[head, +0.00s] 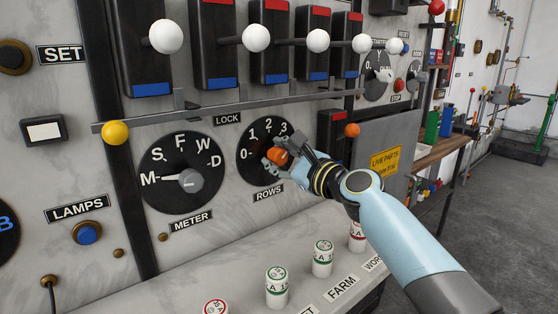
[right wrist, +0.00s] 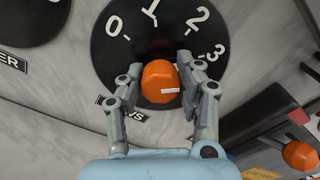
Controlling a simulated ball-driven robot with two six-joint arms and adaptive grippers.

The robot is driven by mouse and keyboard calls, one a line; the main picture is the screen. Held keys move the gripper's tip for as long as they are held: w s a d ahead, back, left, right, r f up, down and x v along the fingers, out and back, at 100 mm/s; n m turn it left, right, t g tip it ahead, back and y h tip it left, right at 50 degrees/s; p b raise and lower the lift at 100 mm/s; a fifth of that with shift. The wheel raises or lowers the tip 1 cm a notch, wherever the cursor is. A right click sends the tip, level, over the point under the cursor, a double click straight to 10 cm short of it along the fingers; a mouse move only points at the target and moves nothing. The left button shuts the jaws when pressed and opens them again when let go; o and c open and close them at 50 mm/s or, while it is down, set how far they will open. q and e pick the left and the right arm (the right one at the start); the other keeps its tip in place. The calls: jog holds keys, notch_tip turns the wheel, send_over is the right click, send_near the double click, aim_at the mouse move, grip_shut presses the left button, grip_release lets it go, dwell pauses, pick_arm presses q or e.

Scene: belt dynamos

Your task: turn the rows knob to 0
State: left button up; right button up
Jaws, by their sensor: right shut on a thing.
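The rows knob (head: 277,156) is orange, on a round black dial (head: 250,157) marked 0, 1, 2, 3, above the ROWS label (head: 268,193). It also shows in the right wrist view (right wrist: 160,80), with a small white mark on its lower face. I cannot tell which number the knob points to. My right gripper (head: 278,161) is shut on the knob, one finger on each side, as the right wrist view (right wrist: 160,76) shows. The fingers hide part of the dial's right side and lower edge. My left gripper is not in view.
The METER dial (head: 165,166) with a grey knob sits to the left. A grey LOCK bar (head: 220,107) with a yellow ball end runs above the dial. White-knobbed levers (head: 257,38) stand above it. Several labelled cylinders (head: 277,287) stand on the ledge below.

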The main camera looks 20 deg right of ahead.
jog(key=n, duration=0.2)
jog(key=n+b, duration=0.1)
jog(key=shift+f+n, duration=0.2)
jog(key=shift+n, duration=0.2)
jog(key=n+b, duration=0.2)
jog(key=n, duration=0.1)
jog(key=shift+f+n, duration=0.1)
jog(key=shift+n, duration=0.2)
jog(key=n+b, duration=0.2)
jog(key=n, duration=0.1)
jog(key=shift+n, duration=0.3)
jog(key=n+b, duration=0.1)
jog(key=n, duration=0.1)
jog(key=n+b, duration=0.1)
jog(key=n, duration=0.1)
jog(key=shift+f+n, duration=0.2)
jog(key=shift+n, duration=0.1)
jog(key=n+b, duration=0.3)
jog(key=n, duration=0.2)
jog(key=shift+f, duration=0.1)
jog(key=shift+n+b, duration=1.4)
jog(key=shift+n, duration=1)
jog(key=o, duration=1.1)
jog(key=shift+d+r, duration=0.1)
jog(key=shift+r, duration=0.1)
